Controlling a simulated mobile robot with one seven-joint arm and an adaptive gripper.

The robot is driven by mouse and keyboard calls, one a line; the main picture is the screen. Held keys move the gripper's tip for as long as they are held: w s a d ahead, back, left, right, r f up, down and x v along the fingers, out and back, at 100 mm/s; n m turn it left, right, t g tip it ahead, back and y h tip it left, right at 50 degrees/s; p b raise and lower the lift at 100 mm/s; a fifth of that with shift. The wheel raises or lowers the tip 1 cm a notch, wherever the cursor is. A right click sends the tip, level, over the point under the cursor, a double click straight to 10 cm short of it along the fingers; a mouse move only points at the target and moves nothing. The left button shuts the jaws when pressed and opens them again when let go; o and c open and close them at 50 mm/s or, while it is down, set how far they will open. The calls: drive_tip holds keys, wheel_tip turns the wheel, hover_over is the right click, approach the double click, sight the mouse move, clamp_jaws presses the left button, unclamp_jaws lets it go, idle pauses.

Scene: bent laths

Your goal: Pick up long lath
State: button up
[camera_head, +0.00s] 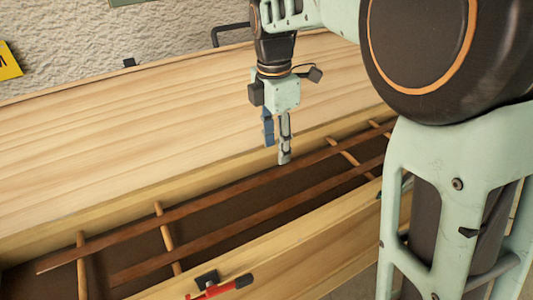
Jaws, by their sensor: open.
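A long dark-brown lath (208,204) runs diagonally across the wooden frame, from the lower left to the upper right. A second dark lath (235,220) lies nearly parallel in front of it. Both rest over lighter cross slats (165,232). My gripper (279,160) points down over the frame's back edge, with its fingertips at or just above the first lath. It is open and nothing shows between its fingers. I cannot tell whether it touches the lath. The right ends of both laths are partly hidden by my arm.
A pale wooden tabletop (120,130) lies behind the frame, mostly clear. The frame's front rail (300,235) carries a red-handled clamp (222,288). A rough wall (150,40) with a yellow sign (8,62) stands behind. My arm fills the right side.

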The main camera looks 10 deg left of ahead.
drive_tip(key=w+a, duration=0.1)
drive_tip(key=a, duration=0.1)
hover_over(265, 178)
drive_tip(key=shift+y, duration=0.3)
wheel_tip(265, 178, down, 5)
drive_tip(key=shift+s+d+r, duration=0.1)
drive_tip(key=shift+r, duration=0.1)
drive_tip(key=shift+f, duration=3.05)
drive_tip(key=shift+c, duration=0.6)
clamp_jaws()
